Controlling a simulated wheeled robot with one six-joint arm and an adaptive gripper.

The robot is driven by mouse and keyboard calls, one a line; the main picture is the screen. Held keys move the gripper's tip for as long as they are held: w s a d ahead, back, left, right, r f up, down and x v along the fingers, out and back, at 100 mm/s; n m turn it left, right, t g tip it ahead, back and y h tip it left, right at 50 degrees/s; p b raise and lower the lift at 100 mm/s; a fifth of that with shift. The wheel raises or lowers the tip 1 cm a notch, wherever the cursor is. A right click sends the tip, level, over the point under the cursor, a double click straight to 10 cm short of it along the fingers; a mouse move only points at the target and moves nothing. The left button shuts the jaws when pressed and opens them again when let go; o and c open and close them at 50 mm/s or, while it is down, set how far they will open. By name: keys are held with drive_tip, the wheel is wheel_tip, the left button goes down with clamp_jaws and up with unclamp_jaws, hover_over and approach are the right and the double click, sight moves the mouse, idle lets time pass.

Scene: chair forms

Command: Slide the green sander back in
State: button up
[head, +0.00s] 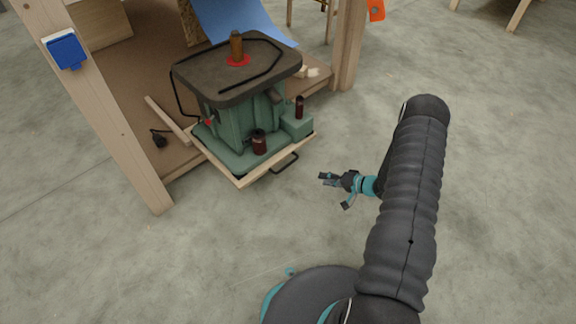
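The green sander (233,118) has a dark top plate with a brown spindle on a red disc. It sits upright on a pale wooden sliding tray (240,183), which sticks out from the lower shelf of a wooden bench. A dark bar handle (284,163) is on the tray's front edge. My gripper (334,188) is to the right of the handle and apart from it, with clear floor showing between them. Its fingers are spread and nothing is between them. The rear of the tray is hidden behind the sander.
A wooden bench leg (105,115) stands left of the tray, with a blue box (66,50) on it. Another leg (349,45) stands behind at right, by an orange tag (376,10). A blue sheet (240,20) and a black plug (159,139) lie on the shelf (145,85). The concrete floor in front is clear.

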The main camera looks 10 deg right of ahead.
sight(288, 165)
wheel_tip(288, 165, up, 5)
drive_tip(key=a+m+y, duration=0.2)
drive_tip(key=a+y, duration=0.1)
drive_tip(key=y, duration=0.1)
drive_tip(key=b+x, duration=0.1)
drive_tip(key=x, duration=1.2)
drive_tip(key=shift+f, duration=0.1)
clamp_jaws()
